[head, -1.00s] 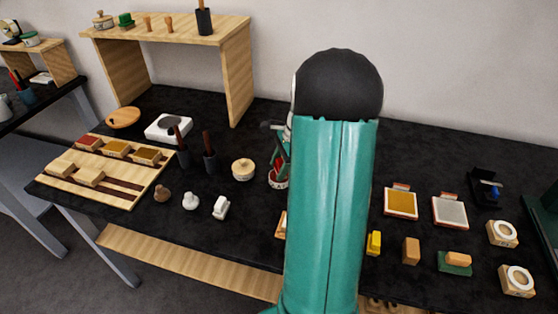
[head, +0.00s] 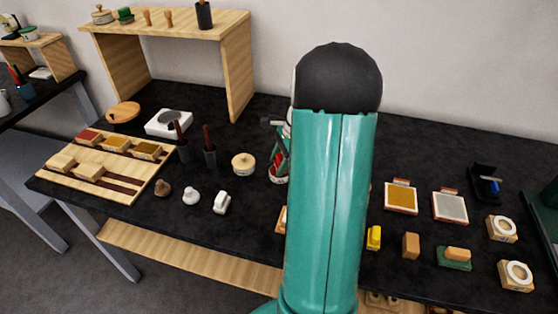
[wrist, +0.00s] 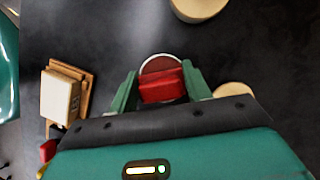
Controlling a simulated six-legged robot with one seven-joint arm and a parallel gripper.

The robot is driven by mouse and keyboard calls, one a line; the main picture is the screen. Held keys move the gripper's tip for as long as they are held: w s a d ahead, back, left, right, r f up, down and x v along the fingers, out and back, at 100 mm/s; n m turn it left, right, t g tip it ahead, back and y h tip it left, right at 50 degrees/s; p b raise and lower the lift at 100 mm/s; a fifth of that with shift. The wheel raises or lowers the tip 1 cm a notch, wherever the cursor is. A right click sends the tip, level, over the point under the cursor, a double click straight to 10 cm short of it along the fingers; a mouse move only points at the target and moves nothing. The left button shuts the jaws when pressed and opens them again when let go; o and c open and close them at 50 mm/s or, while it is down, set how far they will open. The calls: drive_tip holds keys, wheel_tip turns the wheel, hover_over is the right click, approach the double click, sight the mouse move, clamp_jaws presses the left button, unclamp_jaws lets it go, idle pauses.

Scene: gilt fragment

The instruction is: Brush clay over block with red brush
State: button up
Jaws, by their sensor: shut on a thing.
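My gripper (wrist: 160,92) is shut on a red piece (wrist: 162,86), which I take to be the red brush. The fingers and the red piece also show beside my arm in the head view (head: 279,160). The held piece is over a round pale-rimmed pot (wrist: 160,62) with dark red inside, probably the clay; whether it touches the clay I cannot tell. The brush's lower end is hidden. A pale block (wrist: 60,98) on a wooden holder lies to the left in the wrist view. My arm hides most of it in the head view.
A round lidded pot (head: 243,163) stands left of my gripper. Two dark cups with handles (head: 209,155), a wooden tray of blocks (head: 122,186) and a shelf (head: 180,26) are farther left. Two framed pads (head: 401,198) and small blocks are right of my arm.

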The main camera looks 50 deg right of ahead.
sight(279, 158)
drive_tip(key=shift+f, duration=0.45)
idle(1.2)
drive_tip(key=shift+r, duration=0.1)
drive_tip(key=shift+r, duration=3.45)
